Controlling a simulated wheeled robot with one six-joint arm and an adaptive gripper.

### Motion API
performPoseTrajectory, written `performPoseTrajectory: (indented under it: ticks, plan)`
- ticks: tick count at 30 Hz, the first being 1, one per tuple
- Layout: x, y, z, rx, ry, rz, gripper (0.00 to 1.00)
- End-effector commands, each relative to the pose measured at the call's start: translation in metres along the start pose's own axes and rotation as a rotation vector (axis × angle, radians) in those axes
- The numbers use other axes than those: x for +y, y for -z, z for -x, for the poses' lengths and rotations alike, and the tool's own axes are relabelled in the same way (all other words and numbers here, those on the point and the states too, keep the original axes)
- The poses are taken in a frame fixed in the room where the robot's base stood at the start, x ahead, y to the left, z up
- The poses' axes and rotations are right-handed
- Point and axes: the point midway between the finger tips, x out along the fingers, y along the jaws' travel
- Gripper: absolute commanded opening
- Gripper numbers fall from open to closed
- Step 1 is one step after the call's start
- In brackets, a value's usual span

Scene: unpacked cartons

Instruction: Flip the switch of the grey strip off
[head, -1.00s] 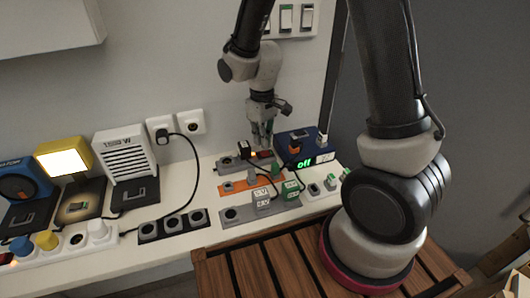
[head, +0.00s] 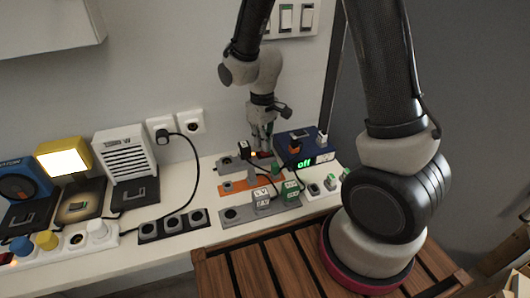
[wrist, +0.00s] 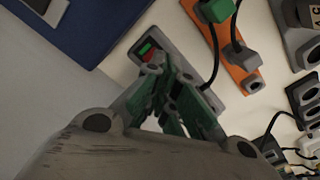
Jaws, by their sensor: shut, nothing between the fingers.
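The grey strip (head: 228,163) lies at the back of the white counter, near the wall. A black plug sits in it, and its right end is partly hidden by my gripper. In the wrist view the grey strip (wrist: 208,99) runs diagonally, with its switch (wrist: 147,52) at the upper end, showing a green part and a red part. My gripper (head: 265,150) is shut and empty, pointing down over the switch end. In the wrist view its green fingertips (wrist: 166,72) are close beside the switch; I cannot tell whether they touch it.
An orange strip (head: 240,188) lies just in front, and another grey strip (head: 240,213) with plugs lies nearer. A blue box (head: 287,136) with a green "off" display stands to the right. A black cord rises to the wall sockets. A black strip (head: 173,226) lies left.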

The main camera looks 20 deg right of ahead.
Motion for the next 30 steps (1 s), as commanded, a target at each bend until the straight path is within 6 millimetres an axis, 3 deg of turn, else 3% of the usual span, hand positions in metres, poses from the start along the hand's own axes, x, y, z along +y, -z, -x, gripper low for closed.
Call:
performPoseTrajectory:
  ticks: [30]
  plan:
    - [0.0000,-0.0002,-0.0073,-0.002,0.000,0.000,0.00]
